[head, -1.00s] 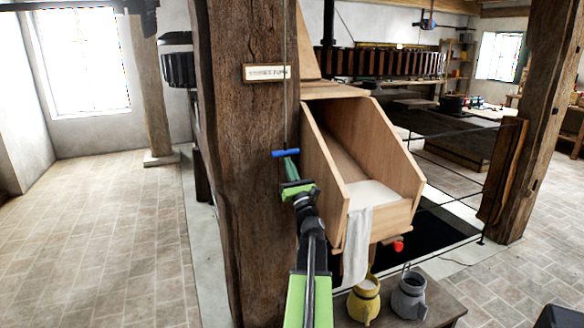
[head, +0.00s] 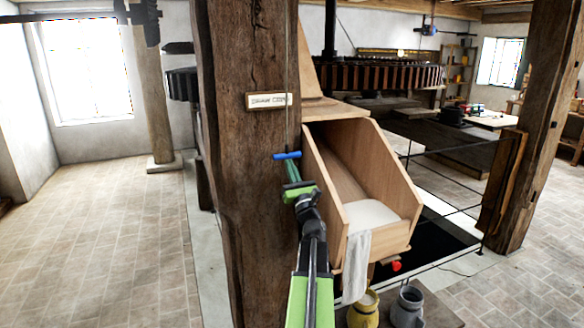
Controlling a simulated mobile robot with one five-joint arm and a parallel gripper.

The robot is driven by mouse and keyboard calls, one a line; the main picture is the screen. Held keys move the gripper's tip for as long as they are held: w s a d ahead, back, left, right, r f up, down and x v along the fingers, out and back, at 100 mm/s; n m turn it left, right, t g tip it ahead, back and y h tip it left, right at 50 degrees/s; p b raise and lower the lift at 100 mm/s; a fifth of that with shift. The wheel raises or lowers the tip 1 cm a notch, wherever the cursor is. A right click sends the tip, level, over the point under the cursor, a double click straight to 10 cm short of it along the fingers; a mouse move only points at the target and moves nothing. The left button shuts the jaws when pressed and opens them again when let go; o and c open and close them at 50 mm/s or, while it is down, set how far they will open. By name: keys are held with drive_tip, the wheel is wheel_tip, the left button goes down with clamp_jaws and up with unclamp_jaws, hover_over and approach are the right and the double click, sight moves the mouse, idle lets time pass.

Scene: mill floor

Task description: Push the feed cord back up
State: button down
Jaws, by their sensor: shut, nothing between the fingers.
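The feed cord (head: 287,120) is a thin line hanging down the face of the big wooden post (head: 240,200), past a small sign (head: 268,101). A blue crossbar handle (head: 287,155) is at its lower end. My gripper (head: 290,164), with green fingers, is shut and points up from below, right under the blue handle. The fingertips seem to touch the handle's underside, but the exact contact is too small to tell. Nothing is held between the fingers.
Right of the post is an open wooden chute (head: 395,238) with a white cloth (head: 356,265) over its lip and a red knob (head: 396,266) below. A yellow jug (head: 363,310) and a grey jug (head: 407,306) stand below. The paved floor at left is clear.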

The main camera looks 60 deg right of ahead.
drive_tip(key=shift+r, duration=0.15)
drive_tip(key=w+d+f+b+v, duration=0.1)
drive_tip(key=f+b+v, duration=0.1)
drive_tip(key=b+v, duration=0.7)
drive_tip(key=v, duration=0.4)
drive_tip(key=shift+w+f+b, duration=0.2)
drive_tip(key=shift+f+b, duration=0.05)
drive_tip(key=shift+b, duration=0.1)
drive_tip(key=shift+w, duration=0.1)
